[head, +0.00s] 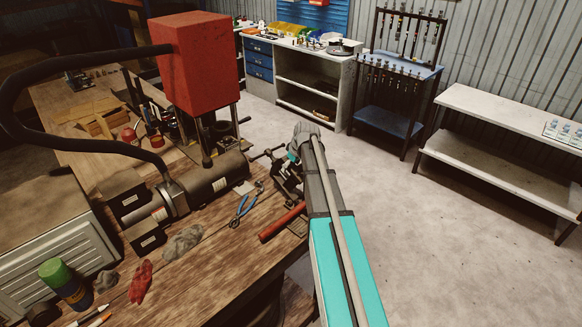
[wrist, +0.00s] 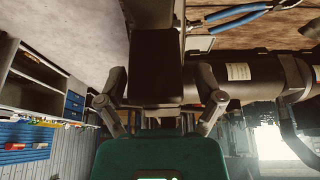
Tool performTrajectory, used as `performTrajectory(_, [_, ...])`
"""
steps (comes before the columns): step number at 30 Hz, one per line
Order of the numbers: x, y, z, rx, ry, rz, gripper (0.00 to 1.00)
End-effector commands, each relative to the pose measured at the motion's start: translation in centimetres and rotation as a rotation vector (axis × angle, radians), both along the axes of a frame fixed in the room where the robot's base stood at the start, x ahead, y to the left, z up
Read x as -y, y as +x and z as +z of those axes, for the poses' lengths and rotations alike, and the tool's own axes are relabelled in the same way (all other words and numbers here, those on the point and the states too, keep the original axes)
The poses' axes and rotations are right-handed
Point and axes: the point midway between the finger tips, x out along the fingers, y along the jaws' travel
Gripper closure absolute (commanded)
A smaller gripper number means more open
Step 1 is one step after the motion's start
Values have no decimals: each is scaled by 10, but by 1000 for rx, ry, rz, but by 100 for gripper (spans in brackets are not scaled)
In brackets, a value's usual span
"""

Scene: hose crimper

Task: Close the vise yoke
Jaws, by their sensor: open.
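The dark metal vise (head: 284,182) is at the right edge of the wooden workbench, partly hidden behind my arm. Its yoke is too dark and covered in the head view to tell its angle. My gripper (head: 294,154) is at the vise, mostly hidden by my own arm link. In the wrist view my gripper (wrist: 160,76) has its two fingers spread apart. A dark block-like part of the vise (wrist: 155,62) lies between the fingers, with gaps visible on both sides. I cannot tell whether anything touches it.
Blue-handled pliers (head: 243,206) and a red-handled tool (head: 282,222) lie near the vise. A grey cylindrical machine (head: 215,177) and a red press (head: 197,62) stand to the left. The concrete floor (head: 420,220) on the right is clear.

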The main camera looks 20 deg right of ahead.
Motion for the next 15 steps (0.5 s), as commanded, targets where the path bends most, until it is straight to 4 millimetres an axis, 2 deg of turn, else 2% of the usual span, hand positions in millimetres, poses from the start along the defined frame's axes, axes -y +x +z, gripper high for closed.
performTrajectory(3, [0, 0, 0, 0, 0, 0, 14])
performTrajectory(15, [0, 0, 0, 0, 0, 0, 89])
